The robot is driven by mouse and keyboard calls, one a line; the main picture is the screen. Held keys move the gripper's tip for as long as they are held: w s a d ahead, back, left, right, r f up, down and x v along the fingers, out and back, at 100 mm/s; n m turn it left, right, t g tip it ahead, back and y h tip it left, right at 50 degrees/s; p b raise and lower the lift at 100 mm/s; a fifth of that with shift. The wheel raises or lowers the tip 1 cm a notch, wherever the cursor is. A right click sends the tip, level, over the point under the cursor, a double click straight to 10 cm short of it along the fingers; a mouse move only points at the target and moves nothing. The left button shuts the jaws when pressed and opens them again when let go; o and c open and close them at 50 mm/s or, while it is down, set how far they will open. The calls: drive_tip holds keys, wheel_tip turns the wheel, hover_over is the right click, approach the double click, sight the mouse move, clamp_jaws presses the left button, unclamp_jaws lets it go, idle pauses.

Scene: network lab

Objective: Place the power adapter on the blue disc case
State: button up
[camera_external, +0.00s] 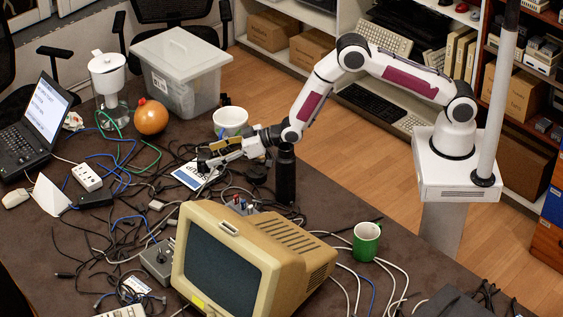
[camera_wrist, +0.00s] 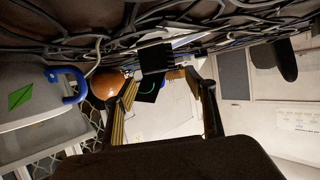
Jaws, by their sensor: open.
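A flat blue and white case with lettering (camera_external: 188,178), which looks like the disc case, lies on the dark table among cables. My gripper (camera_external: 204,160) is low over its back right part and hides some of it. In the wrist view my gripper (camera_wrist: 164,82) has its two fingers spread apart. A small black block (camera_wrist: 155,57) shows near the fingertips; I cannot tell whether it is the power adapter or whether it touches a finger. Another black box (camera_external: 95,197), possibly an adapter, lies left of the case among cables.
A black bottle (camera_external: 285,175) stands close to the right of my gripper, and a white bowl (camera_external: 230,122) behind it. A beige monitor (camera_external: 240,262) stands in front. Tangled cables cover the table's left.

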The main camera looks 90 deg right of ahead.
drive_tip(key=v, duration=0.9)
drive_tip(key=shift+s, duration=0.3)
drive_tip(key=shift+r, duration=0.1)
idle(0.4)
drive_tip(key=shift+r, duration=0.1)
drive_tip(key=s+r+g, duration=0.4)
drive_tip(key=s+r, duration=1.3)
drive_tip(key=r, duration=0.4)
drive_tip(key=s+r+g, duration=0.1)
drive_tip(key=s+g, duration=0.1)
drive_tip(key=s, duration=1.3)
drive_tip(key=s+d+r+g, duration=0.1)
drive_tip(key=s+r+g, duration=0.1)
drive_tip(key=s, duration=1.3)
drive_tip(key=shift+d, duration=0.2)
